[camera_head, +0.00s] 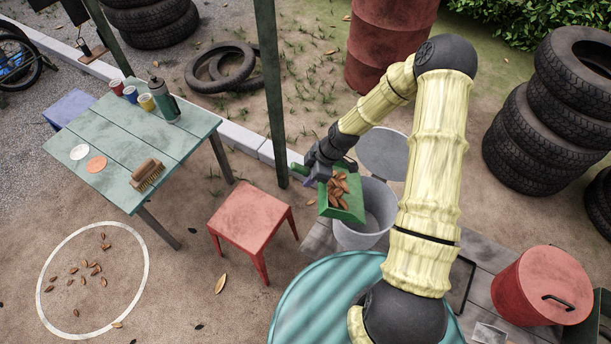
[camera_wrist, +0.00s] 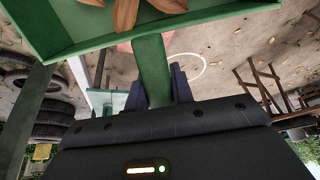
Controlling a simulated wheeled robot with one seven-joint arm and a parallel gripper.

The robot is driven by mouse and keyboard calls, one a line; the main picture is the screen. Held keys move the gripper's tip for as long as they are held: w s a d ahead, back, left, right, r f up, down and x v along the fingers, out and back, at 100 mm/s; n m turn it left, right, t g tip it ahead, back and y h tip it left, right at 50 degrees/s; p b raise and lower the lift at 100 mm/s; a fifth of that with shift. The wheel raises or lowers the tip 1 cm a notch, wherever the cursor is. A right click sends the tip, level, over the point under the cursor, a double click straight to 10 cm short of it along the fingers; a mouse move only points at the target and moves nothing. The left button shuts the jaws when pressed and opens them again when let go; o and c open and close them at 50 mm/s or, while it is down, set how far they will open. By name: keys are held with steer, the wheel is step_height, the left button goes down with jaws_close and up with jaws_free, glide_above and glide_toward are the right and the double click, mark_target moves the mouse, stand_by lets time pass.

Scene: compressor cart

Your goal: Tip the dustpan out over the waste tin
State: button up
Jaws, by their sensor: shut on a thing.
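My gripper (camera_head: 321,165) is shut on the handle of the green dustpan (camera_head: 354,203). The handle also shows between the dark fingers (camera_wrist: 155,85) in the wrist view. Several brown leaves or pods (camera_head: 338,188) lie in the pan. The pan is in the air, at the left of the open grey waste tin (camera_head: 362,237), and seems to overlap its left rim in the head view. I cannot tell the height between them. The tin's round grey lid (camera_head: 385,152) shows behind it, raised.
A red stool (camera_head: 253,215) stands left of the tin. A green table (camera_head: 120,145) with cups, a flask and a brush is farther left. A green post (camera_head: 270,90) rises behind the stool. A teal ribbed lid or drum (camera_head: 315,300) and a red bin (camera_head: 541,286) are in front.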

steer(key=shift+s+d+r+y+p, duration=0.2)
steer(key=shift+d+r+y+p, duration=1.5)
steer(key=shift+d+r, duration=0.8)
steer(key=shift+a, duration=0.1)
